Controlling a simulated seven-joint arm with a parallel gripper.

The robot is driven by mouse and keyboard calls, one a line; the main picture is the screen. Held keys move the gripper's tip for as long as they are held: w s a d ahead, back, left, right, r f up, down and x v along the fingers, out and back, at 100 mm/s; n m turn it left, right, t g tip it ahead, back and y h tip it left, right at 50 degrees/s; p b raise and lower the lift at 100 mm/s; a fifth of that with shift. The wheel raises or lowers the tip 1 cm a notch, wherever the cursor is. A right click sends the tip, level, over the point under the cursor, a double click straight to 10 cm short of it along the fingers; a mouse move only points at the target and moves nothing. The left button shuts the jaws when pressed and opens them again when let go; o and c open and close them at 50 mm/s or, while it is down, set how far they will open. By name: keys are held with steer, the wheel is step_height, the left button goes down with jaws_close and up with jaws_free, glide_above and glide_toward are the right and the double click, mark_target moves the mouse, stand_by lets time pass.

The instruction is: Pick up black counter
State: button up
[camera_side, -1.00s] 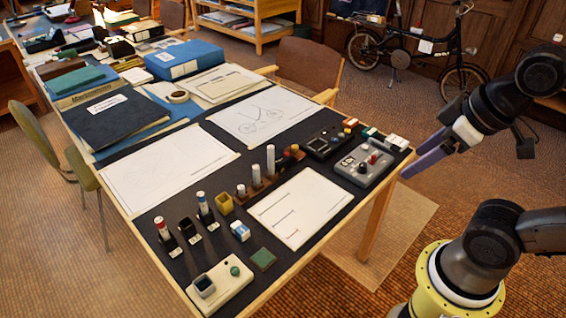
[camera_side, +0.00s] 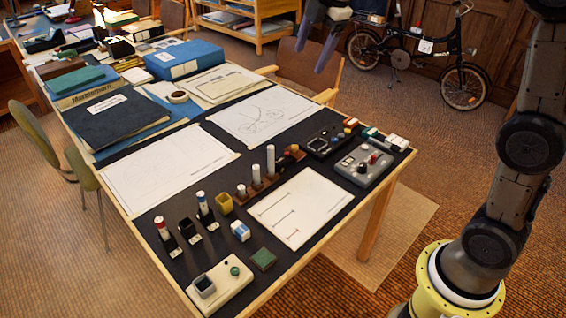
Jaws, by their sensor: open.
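No piece on the table is clearly marked as the black counter. A small black box with a round dial (camera_side: 325,143) lies near the table's far right edge, beside a grey control box. I cannot tell which of these is the counter. My gripper (camera_side: 316,42) is at the top edge, with its two purple-grey fingers pointing down. It is open and empty, well above the table and apart from everything on it. Its upper part is cut off by the frame.
Paper sheets (camera_side: 168,165) lie flat. Blue binders (camera_side: 184,60) and a chair (camera_side: 309,68) are farther back.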

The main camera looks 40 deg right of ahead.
steer(key=w+d+f+n+g, duration=0.1)
steer(key=w+d+f+n, duration=0.15)
steer(key=w+f, duration=0.6)
steer(key=g, duration=0.3)
glide_above(284, 158)
steer(key=shift+m, duration=0.45)
steer(key=f, duration=2.6)
steer(key=shift+w+d, duration=0.15)
steer(key=shift+d, duration=0.25)
steer(key=shift+a+f, duration=0.15)
steer(key=shift+f, duration=1.45)
steer(key=shift+a+f, duration=0.15)
steer(key=shift+f, duration=1.4)
steer(key=shift+c, duration=0.3)
steer(key=shift+r, duration=0.1)
jaws_close()
